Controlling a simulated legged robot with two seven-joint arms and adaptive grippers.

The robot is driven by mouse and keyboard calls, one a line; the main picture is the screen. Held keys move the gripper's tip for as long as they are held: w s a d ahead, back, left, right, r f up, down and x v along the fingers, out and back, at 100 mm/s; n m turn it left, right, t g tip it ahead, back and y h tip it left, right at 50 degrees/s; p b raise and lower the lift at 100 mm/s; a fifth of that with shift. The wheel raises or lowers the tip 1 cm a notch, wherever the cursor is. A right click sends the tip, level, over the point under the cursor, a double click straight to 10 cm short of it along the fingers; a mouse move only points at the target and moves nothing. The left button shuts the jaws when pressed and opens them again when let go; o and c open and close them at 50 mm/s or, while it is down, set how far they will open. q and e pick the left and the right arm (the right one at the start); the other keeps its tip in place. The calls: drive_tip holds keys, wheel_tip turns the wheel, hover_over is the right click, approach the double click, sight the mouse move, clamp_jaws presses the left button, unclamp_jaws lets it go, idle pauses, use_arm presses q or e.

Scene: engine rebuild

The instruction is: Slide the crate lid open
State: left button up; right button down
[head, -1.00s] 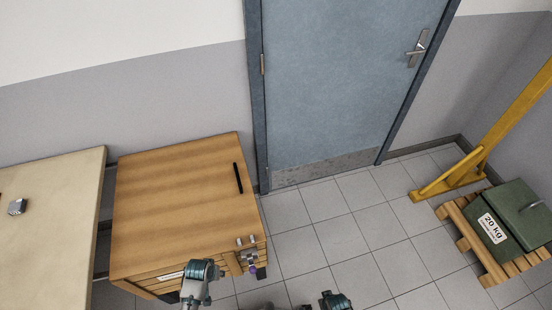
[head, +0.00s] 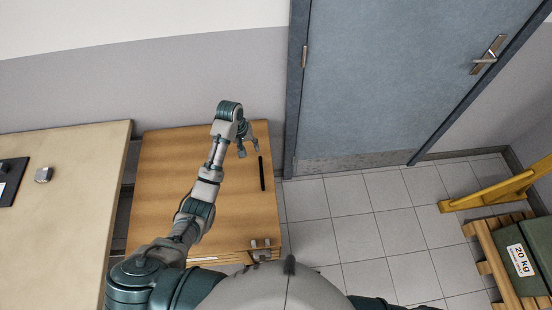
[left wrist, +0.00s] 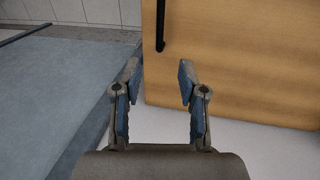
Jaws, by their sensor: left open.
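The wooden crate (head: 236,256) stands on the floor, its flat lid (head: 165,170) covering the top. A black bar handle (head: 262,173) lies near the lid's right edge; it also shows in the left wrist view (left wrist: 161,28). My left gripper (head: 249,149) is open and empty above the lid, by the handle's far end. In the left wrist view my left gripper (left wrist: 158,70) has its fingers spread, with the handle ahead between their lines and apart from them. My left arm hides part of the lid.
A pale table (head: 70,220) with a small metal block (head: 44,175) stands left. A blue door (head: 390,80) is behind right. A green 20 kg weight (head: 525,245) rests on a pallet at right. The tiled floor between is clear.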

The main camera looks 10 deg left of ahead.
sight(261, 170)
use_arm(q)
drive_tip(key=d+f, duration=0.1)
drive_tip(key=f, duration=0.4)
drive_tip(key=d+f+b, duration=0.1)
drive_tip(key=f, duration=0.4)
drive_tip(key=d+f+b, duration=0.1)
drive_tip(key=f, duration=0.4)
drive_tip(key=shift+w+f, duration=0.1)
drive_tip(key=shift+f, duration=0.65)
drive_tip(key=shift+d+r, duration=0.1)
clamp_jaws()
